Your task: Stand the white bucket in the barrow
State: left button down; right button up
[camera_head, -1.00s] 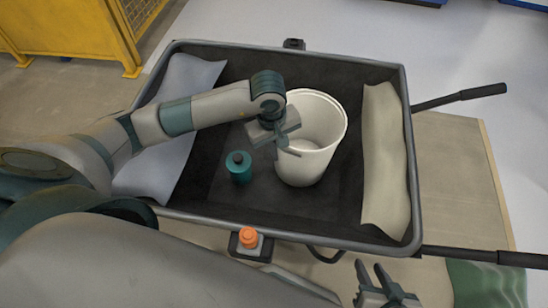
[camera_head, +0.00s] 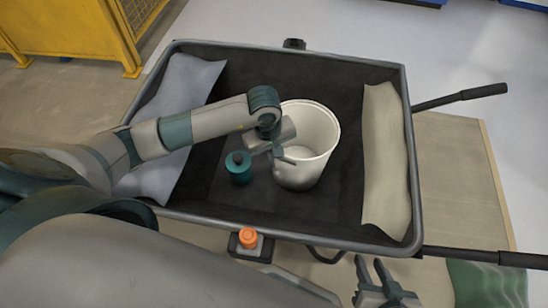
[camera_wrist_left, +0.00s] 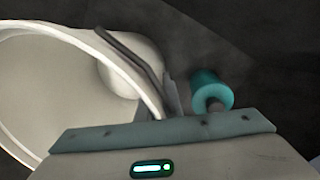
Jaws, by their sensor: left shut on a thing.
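The white bucket (camera_head: 312,150) is upright and empty inside the dark tray of the barrow (camera_head: 345,100), right of the teal bottle. My left gripper (camera_head: 280,156) is shut on the left side of the bucket's rim. In the left wrist view the bucket wall (camera_wrist_left: 60,85) lies between the fingers, one of them inside the bucket. The bucket's base is partly hidden, so I cannot tell whether it touches the barrow floor. My right gripper (camera_head: 373,272) is open and empty in front of the barrow.
A teal bottle (camera_head: 238,168) stands close left of the bucket; it also shows in the left wrist view (camera_wrist_left: 210,90). A pale sack (camera_head: 385,160) lies along the right wall, a grey one (camera_head: 180,120) along the left. An orange-topped item (camera_head: 248,238) sits outside the front rim.

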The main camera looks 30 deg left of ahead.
dwell(0.3)
pick_arm(q)
jog(key=c, duration=1.9)
grip_release()
jog(key=shift+c, duration=0.2)
pick_arm(e)
jog(key=shift+w+r, duration=0.2)
jog(key=shift+w, duration=0.1)
jog(key=shift+s, duration=0.15)
